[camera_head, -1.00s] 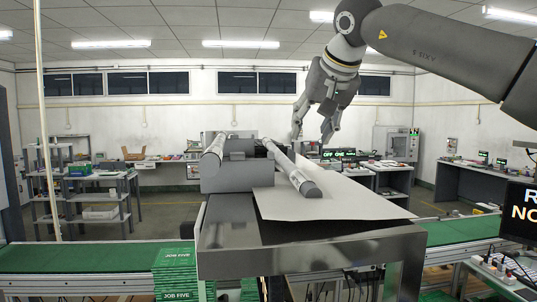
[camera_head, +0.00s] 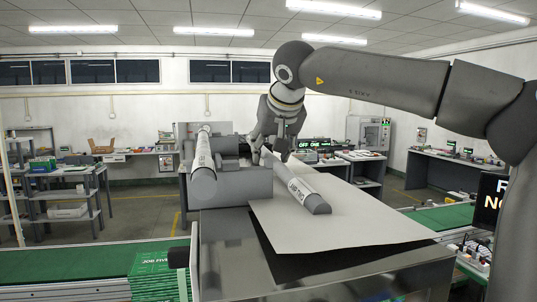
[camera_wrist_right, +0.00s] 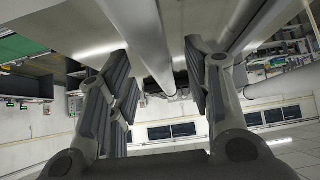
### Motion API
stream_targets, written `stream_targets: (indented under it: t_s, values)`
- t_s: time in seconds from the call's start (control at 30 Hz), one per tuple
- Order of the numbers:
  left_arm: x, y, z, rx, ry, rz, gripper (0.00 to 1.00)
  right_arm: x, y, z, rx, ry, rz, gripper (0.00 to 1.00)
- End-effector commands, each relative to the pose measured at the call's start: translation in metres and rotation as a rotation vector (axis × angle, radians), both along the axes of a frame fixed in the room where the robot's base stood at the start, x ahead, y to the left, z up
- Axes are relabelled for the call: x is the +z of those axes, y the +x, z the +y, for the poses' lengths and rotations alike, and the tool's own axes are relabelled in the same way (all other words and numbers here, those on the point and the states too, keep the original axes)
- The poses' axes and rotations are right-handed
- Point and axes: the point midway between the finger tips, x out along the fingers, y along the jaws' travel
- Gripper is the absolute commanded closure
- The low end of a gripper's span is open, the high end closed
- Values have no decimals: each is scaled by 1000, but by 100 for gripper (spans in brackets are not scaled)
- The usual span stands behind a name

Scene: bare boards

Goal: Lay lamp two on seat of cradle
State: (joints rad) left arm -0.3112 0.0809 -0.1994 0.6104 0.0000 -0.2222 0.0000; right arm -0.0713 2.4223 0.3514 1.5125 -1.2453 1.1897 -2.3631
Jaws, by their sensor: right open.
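Two long grey tube lamps show in the head view. One lamp (camera_head: 203,170) lies along the left of the grey block-like cradle (camera_head: 232,183). The other lamp (camera_head: 302,192) lies on the pale sheet at the cradle's right, its near end towards me. Both carry dark lettering, too small to tell which is lamp two. My right gripper (camera_head: 269,153) is open, low over the far part of the right-hand lamp. In the right wrist view a tube (camera_wrist_right: 155,45) runs between the spread fingers; contact cannot be told. My left gripper is not in view.
A dark screen (camera_head: 490,203) stands at the right.

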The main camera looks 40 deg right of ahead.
Motion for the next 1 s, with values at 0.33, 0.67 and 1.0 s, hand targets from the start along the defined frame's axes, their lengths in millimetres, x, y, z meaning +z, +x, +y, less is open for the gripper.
stream_targets:
  t_s: [0.33, 0.67, 1.0]
  values:
    - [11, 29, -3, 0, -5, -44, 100, -15, 14, -7, 0, 0, -2, 54]
    - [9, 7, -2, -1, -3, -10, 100, -15, 13, -7, 0, 0, -2, 84]
    - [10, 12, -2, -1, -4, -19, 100, -14, 13, -7, 0, 0, -2, 100]
